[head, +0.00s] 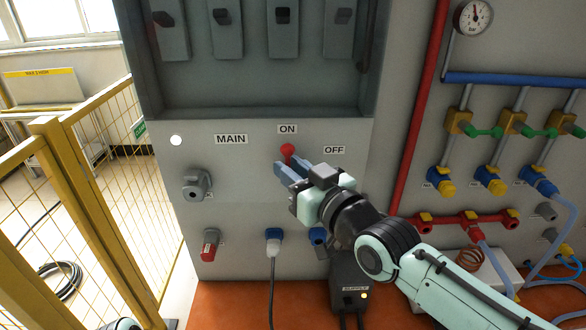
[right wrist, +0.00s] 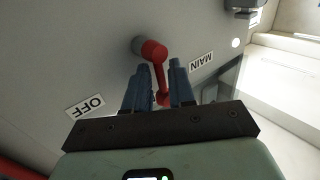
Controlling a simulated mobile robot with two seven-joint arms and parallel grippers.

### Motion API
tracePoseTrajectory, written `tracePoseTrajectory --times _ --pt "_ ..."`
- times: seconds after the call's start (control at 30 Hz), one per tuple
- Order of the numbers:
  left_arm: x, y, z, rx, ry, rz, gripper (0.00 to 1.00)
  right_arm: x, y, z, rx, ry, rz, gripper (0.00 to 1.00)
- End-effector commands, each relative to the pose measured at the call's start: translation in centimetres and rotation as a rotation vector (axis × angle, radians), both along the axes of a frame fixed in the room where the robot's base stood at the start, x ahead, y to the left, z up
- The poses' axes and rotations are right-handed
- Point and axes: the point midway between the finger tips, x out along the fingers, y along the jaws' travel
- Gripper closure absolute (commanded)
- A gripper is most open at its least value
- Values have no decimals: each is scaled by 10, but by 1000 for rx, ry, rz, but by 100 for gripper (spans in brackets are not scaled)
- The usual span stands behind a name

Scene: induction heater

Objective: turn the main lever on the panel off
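The main lever (head: 288,149) is red and sits on the grey panel just below the ON label (head: 287,129). The OFF label (head: 334,150) is to its right and the MAIN label (head: 231,139) to its left. In the right wrist view the lever (right wrist: 158,75) runs from its round pivot down between the fingers, on the side away from the pivot. My right gripper (head: 287,164) is at the lever; it also shows in the right wrist view (right wrist: 159,78), with its blue fingers apart on either side of the lever. Contact cannot be told. My left gripper is out of view.
A grey socket (head: 197,184) and several plugs line the lower panel. A recessed box with switches (head: 227,33) is above. A red pipe (head: 420,100) and valves stand at the right. A yellow mesh fence (head: 100,190) stands at the left.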

Motion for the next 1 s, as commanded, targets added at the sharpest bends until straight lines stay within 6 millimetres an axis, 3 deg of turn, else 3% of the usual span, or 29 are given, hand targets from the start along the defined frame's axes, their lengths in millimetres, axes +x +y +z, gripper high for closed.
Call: tracePoseTrajectory --times 0.07,1.0 --pt "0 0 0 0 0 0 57 0 0 0 0 0 0 100" --pt "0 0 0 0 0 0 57 0 0 1 1 -2 0 100"
